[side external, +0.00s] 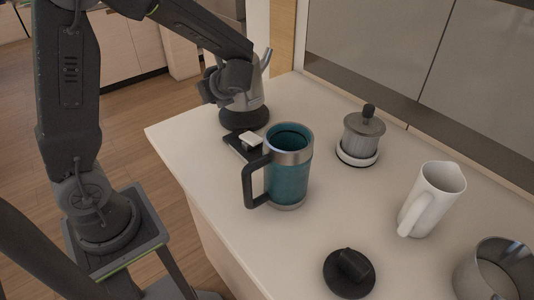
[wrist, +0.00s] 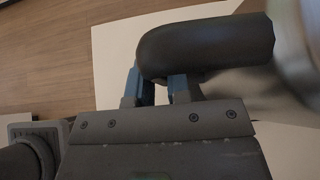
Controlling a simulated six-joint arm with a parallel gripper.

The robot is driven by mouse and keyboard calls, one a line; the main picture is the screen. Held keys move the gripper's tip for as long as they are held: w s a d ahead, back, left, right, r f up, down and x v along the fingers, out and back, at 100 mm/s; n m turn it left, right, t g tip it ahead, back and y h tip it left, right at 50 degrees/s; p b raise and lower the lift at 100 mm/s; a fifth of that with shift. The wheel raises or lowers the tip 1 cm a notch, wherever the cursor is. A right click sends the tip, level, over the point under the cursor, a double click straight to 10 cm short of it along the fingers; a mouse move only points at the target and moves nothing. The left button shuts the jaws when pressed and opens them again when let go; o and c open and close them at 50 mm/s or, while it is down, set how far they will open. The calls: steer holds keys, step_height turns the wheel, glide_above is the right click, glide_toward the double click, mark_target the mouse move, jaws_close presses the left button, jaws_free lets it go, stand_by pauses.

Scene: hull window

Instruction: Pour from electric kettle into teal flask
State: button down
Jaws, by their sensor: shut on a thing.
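The electric kettle (side external: 254,92) is silver with a dark handle and stands upright at the far left of the counter, partly hidden behind my gripper (side external: 226,86). In the wrist view, the blue-padded fingers of my gripper (wrist: 162,88) are closed on the dark kettle handle (wrist: 208,45). The kettle's metal body is blurred at the right edge there. A dark round base (side external: 243,119) is under the kettle; I cannot tell whether they touch. The teal flask (side external: 289,182) stands upright, nearer the camera, with a steel rim, open top and black handle on its left.
A small dark tray with a white block (side external: 251,141) lies between kettle and flask. A grey lidded pot (side external: 362,139), a white pitcher (side external: 431,200), a black lid-like disc (side external: 349,274) and a metal bowl (side external: 497,276) stand on the white counter (side external: 345,205).

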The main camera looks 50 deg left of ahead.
mark_target(207, 73)
steer(key=shift+r, duration=2.65)
steer(key=shift+d+r, duration=0.15)
steer(key=s+d+r+m+t+h, duration=0.4)
steer(key=s+d+r+m+t, duration=0.5)
steer(key=s+d+r, duration=0.3)
steer(key=shift+s+d+r+m+h, duration=0.3)
steer(key=shift+d+r+m, duration=0.15)
steer(key=shift+m, duration=0.35)
